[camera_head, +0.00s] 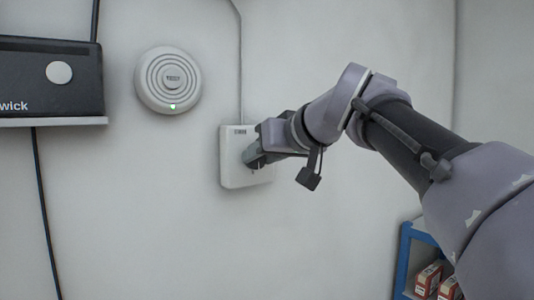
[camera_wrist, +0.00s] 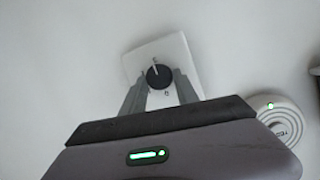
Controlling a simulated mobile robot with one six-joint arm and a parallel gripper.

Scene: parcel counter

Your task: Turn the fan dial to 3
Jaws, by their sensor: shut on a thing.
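The fan control is a white square wall plate (camera_head: 232,174) with a cable running up the wall from it. In the wrist view the plate (camera_wrist: 181,47) shows a round black dial (camera_wrist: 158,76) with a white pointer line toward its upper edge. Small marks around the dial are too blurred to read. My gripper (camera_head: 251,156) is at the plate, and its fingers hide the dial in the head view. In the wrist view my gripper (camera_wrist: 159,86) has one finger on each side of the dial, shut on it.
A round white wall device (camera_head: 168,80) with a green light is left of the plate. A dark box (camera_head: 50,80) sits on a shelf at far left, with a black cable below. A blue rack (camera_head: 403,255) with small boxes stands at lower right.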

